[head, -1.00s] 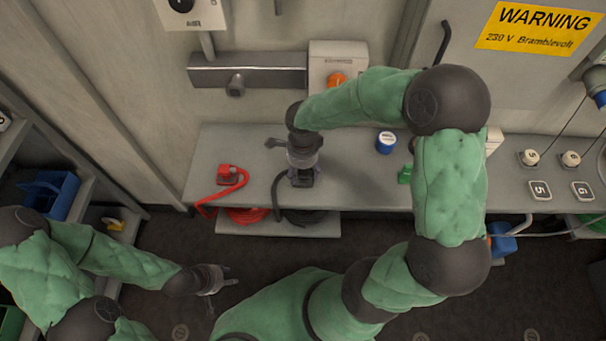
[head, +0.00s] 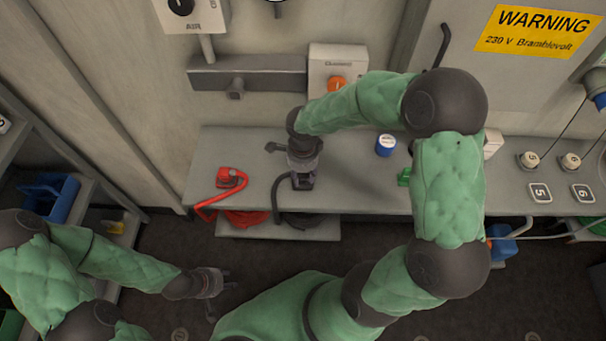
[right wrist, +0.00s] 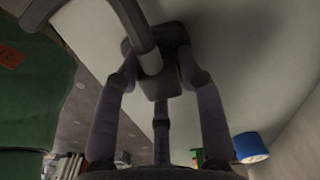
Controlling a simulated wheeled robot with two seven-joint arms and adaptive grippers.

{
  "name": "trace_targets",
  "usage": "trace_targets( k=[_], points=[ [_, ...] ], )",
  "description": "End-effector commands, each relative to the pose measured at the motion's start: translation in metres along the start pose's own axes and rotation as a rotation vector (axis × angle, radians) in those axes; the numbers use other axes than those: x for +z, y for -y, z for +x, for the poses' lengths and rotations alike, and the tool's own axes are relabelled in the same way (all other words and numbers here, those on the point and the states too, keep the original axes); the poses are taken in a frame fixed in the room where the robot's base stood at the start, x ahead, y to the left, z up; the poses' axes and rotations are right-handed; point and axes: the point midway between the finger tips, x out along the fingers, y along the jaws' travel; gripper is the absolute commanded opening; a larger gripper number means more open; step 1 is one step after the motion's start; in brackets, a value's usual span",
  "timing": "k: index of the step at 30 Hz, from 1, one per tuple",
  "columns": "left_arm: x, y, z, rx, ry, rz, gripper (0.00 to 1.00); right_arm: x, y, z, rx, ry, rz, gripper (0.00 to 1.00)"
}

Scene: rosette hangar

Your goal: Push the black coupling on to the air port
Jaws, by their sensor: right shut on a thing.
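The black coupling (head: 303,182) is in my right gripper (head: 304,170), over the grey bench, with its black hose (head: 283,205) curving down to the left. In the right wrist view the fingers of my right gripper (right wrist: 160,82) are closed around the dark block of the coupling (right wrist: 160,88), and the hose rises from it. The air port (head: 236,88) is a short dark stub on the grey wall rail, below the AIR dial, up and left of the coupling and apart from it. My left gripper (head: 217,287) is open and empty over the floor.
A red coupling (head: 230,178) with a red hose sits on the bench (head: 345,185) to the left. A blue-and-white can (head: 386,145) stands to the right. A box with an orange knob (head: 337,83) is right of the rail. The bench's left back is clear.

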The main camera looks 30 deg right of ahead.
Motion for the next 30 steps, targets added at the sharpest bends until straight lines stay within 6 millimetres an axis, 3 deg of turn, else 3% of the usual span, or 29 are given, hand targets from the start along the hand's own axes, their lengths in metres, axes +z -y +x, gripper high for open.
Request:
trace_targets(
  k=[5,10,19,24,30],
  points=[
    [0.0,-0.001,-0.003,0.0,0.0,0.0,0.4,0.001,0.001,-0.011,-0.003,0.001,0.0,0.1],
    [0.0,-0.003,-0.01,0.0,0.0,0.0,0.4,0.001,0.001,-0.035,-0.004,0.002,0.0,0.1],
    [0.001,-0.01,-0.028,0.0,0.0,0.0,0.4,0.009,-0.051,-0.097,-0.007,0.003,-0.004,0.1],
    [0.001,-0.012,-0.033,0.0,0.0,0.0,0.4,0.015,-0.09,-0.111,-0.004,0.002,-0.004,0.1],
    [0.002,-0.014,-0.039,0.0,0.0,0.0,0.4,0.02,-0.121,-0.124,-0.003,0.002,-0.003,0.1]
  ],
)
